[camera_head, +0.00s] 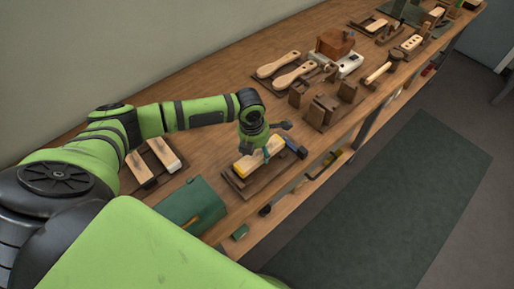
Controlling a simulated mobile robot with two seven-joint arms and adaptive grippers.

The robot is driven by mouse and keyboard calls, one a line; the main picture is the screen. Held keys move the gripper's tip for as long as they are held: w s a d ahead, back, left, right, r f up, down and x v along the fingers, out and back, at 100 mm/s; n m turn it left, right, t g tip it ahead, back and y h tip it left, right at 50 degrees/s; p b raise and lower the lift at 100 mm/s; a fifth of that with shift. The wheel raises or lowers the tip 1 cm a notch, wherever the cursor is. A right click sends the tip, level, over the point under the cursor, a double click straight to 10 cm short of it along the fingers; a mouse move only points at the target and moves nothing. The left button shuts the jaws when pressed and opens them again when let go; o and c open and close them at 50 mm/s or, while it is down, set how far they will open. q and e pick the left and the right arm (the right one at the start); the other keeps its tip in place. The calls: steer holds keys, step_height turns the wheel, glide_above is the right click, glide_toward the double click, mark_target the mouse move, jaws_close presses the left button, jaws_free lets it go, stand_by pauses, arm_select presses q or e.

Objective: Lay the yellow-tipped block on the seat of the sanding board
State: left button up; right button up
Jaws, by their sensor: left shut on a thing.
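The yellow-tipped block (246,167) is a wooden bar with yellow at its end, at the near edge of the bench. My left gripper (266,153) points down and is shut on the block near its right part, hiding some of it. The dark brown sanding board (240,187) lies under and around the block. I cannot tell whether the block touches the board's seat or is slightly above it. My right gripper is not in view.
A green case (190,206) lies left of the board. Two pale blocks (163,154) sit on a dark rack behind it. A dark blue-tipped tool (295,147) lies close to the right. Wooden stands (323,108) and brushes (278,64) are further along the bench.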

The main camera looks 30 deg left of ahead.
arm_select(q)
steer(key=shift+f+b, duration=0.5)
steer(key=shift+f, duration=0.4)
steer(key=shift+f, duration=0.4)
steer(key=o, duration=1.3)
steer(key=shift+o, duration=0.2)
steer(key=shift+o, duration=0.9)
steer(key=shift+s+a+r+p, duration=0.1)
steer(key=shift+s+r+p, duration=0.05)
steer(key=shift+r+p, duration=1.2)
steer(key=shift+s+r+p, duration=0.2)
steer(key=shift+r+p, duration=1.1)
steer(key=shift+s+a+r+p, duration=0.1)
steer(key=shift+s+r+p, duration=0.05)
steer(key=shift+r+p, duration=1.2)
